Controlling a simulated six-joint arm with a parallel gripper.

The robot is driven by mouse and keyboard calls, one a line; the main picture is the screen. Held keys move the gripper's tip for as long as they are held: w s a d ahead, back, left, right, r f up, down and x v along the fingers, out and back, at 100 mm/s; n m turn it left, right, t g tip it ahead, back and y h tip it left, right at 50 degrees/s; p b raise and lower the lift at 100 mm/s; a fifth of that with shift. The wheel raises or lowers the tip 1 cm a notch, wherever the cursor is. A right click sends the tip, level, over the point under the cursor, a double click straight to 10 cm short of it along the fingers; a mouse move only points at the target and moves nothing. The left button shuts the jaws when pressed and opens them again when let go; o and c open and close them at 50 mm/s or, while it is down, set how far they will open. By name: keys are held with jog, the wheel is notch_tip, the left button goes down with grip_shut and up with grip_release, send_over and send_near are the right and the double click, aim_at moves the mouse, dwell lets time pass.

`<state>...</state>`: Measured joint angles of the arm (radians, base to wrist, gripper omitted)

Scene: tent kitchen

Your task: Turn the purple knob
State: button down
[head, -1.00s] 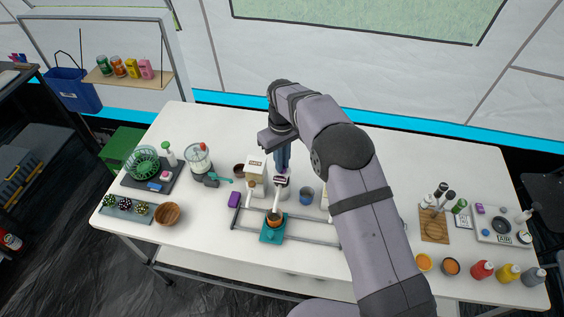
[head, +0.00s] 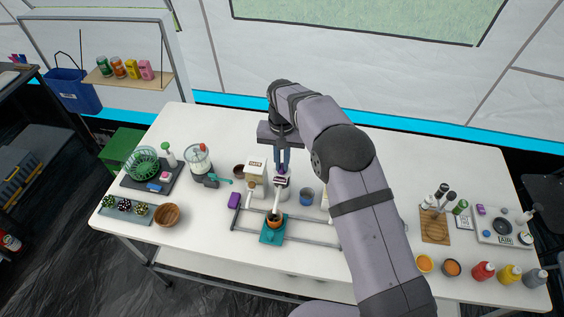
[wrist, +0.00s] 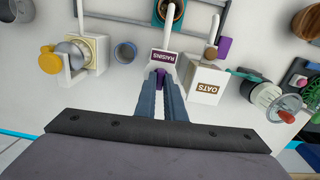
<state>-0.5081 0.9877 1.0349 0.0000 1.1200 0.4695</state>
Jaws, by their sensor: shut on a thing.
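The raisins dispenser (head: 281,183), white with a dark RAISINS label (wrist: 164,56), stands on the white table below my gripper, its spout pointing toward the front. The purple knob (wrist: 160,74) sits at the dispenser's rear side in the wrist view. My gripper (wrist: 160,80) points down and is shut on this knob, one finger on each side. In the head view my gripper (head: 283,169) mostly covers the knob, and only a bit of purple shows between the fingertips.
An OATS dispenser (head: 256,170) stands close on the left. Another dispenser with a yellow knob (wrist: 50,60) and a blue-grey cup (head: 306,196) are on the other side. A teal carriage (head: 272,234) bearing an orange-brown bowl sits on the rail frame in front. The table behind is clear.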

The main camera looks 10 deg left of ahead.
aim_at(282, 167)
jog(key=shift+r, duration=0.1)
dwell(0.5)
jog(key=c, duration=1.8)
grip_release()
jog(key=shift+c, duration=0.2)
jog(key=shift+r+b, duration=1.2)
jog(key=shift+r, duration=2.45)
